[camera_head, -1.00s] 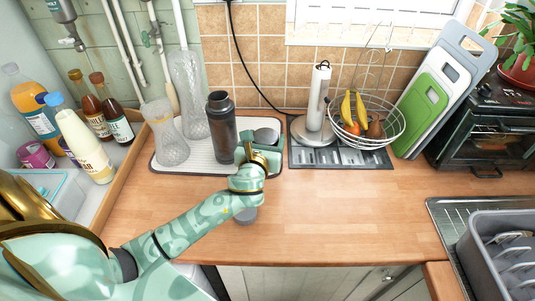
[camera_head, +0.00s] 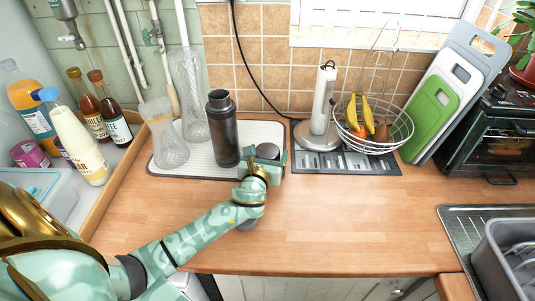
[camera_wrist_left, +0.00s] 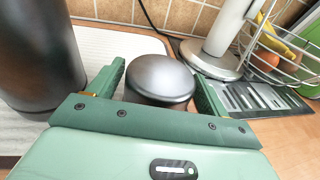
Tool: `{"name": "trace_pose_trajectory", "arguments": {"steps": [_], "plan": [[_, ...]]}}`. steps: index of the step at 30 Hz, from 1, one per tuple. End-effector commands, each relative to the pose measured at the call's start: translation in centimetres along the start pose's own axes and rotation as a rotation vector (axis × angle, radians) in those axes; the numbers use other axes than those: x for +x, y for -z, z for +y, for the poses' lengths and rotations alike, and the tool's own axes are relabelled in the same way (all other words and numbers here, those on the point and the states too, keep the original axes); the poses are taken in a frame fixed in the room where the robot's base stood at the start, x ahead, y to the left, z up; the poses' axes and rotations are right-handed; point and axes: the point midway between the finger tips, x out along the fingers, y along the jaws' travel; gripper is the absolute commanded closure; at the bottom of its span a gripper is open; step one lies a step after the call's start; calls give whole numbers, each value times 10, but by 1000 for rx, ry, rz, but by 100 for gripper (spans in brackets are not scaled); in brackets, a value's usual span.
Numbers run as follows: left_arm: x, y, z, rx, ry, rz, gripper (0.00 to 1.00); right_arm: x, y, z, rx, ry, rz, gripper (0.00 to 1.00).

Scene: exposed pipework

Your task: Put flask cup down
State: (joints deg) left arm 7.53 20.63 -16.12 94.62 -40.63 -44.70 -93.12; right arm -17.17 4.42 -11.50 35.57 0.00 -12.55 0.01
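The flask cup (camera_head: 267,151) is a small dark grey cup between the fingers of my left gripper (camera_head: 266,162), near the front right corner of the white drying mat (camera_head: 185,158). In the left wrist view the cup (camera_wrist_left: 160,80) sits between the two green fingers, which close on its sides. Its underside is hidden, so I cannot tell whether it touches a surface. The dark flask (camera_head: 223,135) stands upright on the mat, left of the gripper. It also shows in the left wrist view (camera_wrist_left: 38,55). My right gripper is not in view.
Two patterned glass vases (camera_head: 168,140) stand left of the flask. A paper-towel holder (camera_head: 322,110) and a wire fruit basket (camera_head: 375,135) stand at the right. Bottles fill the wooden-edged shelf on the left. The wooden worktop (camera_head: 350,215) is clear in front.

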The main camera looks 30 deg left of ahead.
Motion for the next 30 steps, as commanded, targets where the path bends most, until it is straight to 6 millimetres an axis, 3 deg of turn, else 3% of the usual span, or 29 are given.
{"name": "trace_pose_trajectory", "arguments": {"steps": [11, 14, 24, 30], "plan": [[-1, -6, 0, -1, 0, -1, 10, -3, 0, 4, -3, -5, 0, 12], [-15, -4, 0, 0, 2, 1, 10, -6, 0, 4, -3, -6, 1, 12], [-92, -5, 0, -1, 1, 1, 10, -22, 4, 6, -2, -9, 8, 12], [-117, -4, 0, -1, 0, 0, 10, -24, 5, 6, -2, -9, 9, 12]]}}
